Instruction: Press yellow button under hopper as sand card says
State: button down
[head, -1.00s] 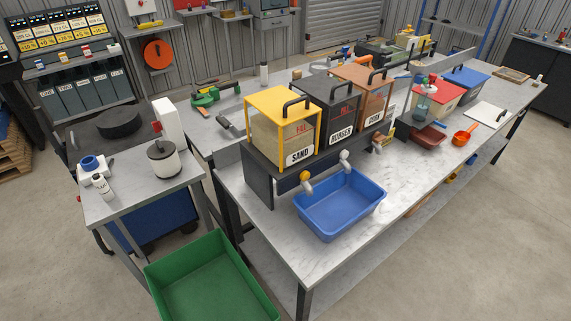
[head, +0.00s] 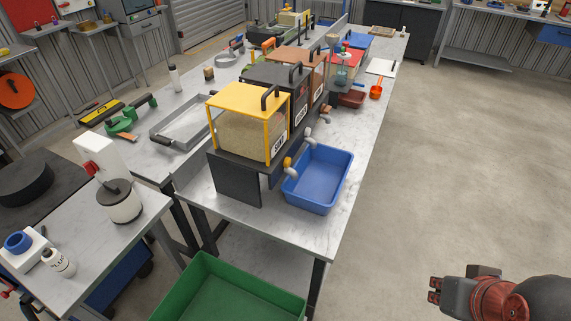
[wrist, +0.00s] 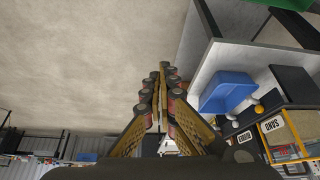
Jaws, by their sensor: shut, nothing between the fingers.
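The sand hopper (head: 246,124), a clear box with a yellow frame and tan sand inside, stands on a dark stand on the marble-topped bench. Its white SAND label (head: 279,146) is seen at a slant; the label also shows in the wrist view (wrist: 272,124). A yellow button (head: 288,161) sits on the spout below the hopper, also visible in the wrist view (wrist: 259,109). A blue bin (head: 341,165) stands below the spouts. My gripper (head: 434,290) is shut and empty over the floor, right of the bench and apart from it.
Black and orange-brown hoppers stand behind the sand hopper. A green tub (head: 289,296) lies at the bench's near end. The floor right of the bench (head: 450,170) is clear.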

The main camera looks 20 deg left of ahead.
aim_at(288, 163)
jog(key=w+a+f+m+t+y, duration=0.1)
jog(key=w+a+t, duration=0.2)
jog(key=w, duration=1.1)
jog(key=w+a+f+m+t, duration=0.15)
jog(key=w+a, duration=0.25)
jog(key=w, duration=1)
jog(key=w+a+f+y, duration=0.2)
jog(key=a+f, duration=0.1)
jog(key=a, duration=0.3)
jog(key=w+a+f+m+t+y+p, duration=0.1)
jog(key=w+a+f+y, duration=0.2)
jog(key=a, duration=0.3)
jog(key=w+a+f+t+y, duration=0.1)
jog(key=w+a+f+y, duration=0.1)
jog(key=a, duration=0.4)
jog(key=shift+w+a+f+y+p, duration=0.2)
jog(key=shift+a+f+y+p, duration=0.15)
jog(key=shift+f+y, duration=0.4)
jog(key=shift+m, duration=0.25)
jog(key=w+a+b, duration=0.1)
jog(key=a+b, duration=0.1)
jog(key=a, duration=0.6)
jog(key=shift+a, duration=0.35)
jog(key=shift+w+a, duration=0.1)
jog(key=shift+a, duration=0.05)
jog(key=shift+a+b, duration=0.25)
jog(key=shift+b, duration=0.05)
